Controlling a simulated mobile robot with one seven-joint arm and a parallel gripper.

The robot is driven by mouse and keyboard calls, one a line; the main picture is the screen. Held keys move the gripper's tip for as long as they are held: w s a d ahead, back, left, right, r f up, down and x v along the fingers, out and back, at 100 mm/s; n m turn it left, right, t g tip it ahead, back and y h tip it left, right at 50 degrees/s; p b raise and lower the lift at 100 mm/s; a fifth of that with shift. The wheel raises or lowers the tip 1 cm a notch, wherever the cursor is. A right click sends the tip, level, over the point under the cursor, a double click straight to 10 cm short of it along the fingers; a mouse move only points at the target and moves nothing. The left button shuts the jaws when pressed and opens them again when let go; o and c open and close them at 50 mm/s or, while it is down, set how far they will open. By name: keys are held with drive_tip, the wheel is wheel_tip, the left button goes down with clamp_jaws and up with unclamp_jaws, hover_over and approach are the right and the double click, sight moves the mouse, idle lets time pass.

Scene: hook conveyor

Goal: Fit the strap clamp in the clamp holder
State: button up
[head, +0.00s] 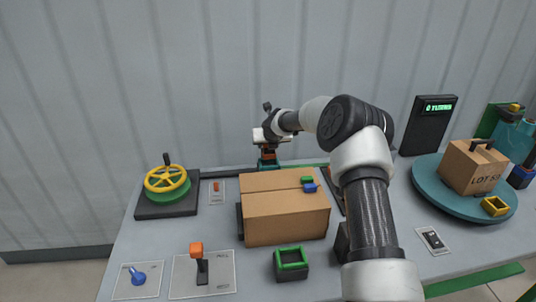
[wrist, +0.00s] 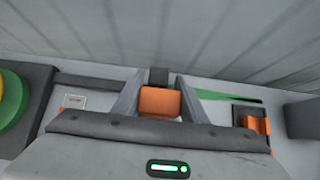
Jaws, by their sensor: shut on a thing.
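My gripper (head: 268,150) is at the back of the table, behind the cardboard box, seen small in the head view. In the wrist view its two grey fingers (wrist: 158,108) are closed on an orange block, which I take for the strap clamp (wrist: 158,102). A dark piece shows just beyond the block. In the head view a bit of orange shows under the gripper, above a teal part (head: 268,166); whether they touch is unclear. I cannot tell which thing is the clamp holder. A dark fixture with an orange piece (wrist: 254,124) stands to the right in the wrist view.
The cardboard box (head: 285,218) stands in front of my gripper. A yellow handwheel (head: 166,180) is at left, an orange-topped lever (head: 197,250) and a green-rimmed square bin (head: 291,262) at front. A teal turntable (head: 430,190) with a carton is at right. The wall is close behind.

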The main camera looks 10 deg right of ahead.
sight(268, 152)
drive_tip(key=shift+f, duration=1.85)
drive_tip(key=shift+f+b, duration=0.2)
drive_tip(key=shift+b, duration=0.1)
drive_tip(key=o, duration=1.2)
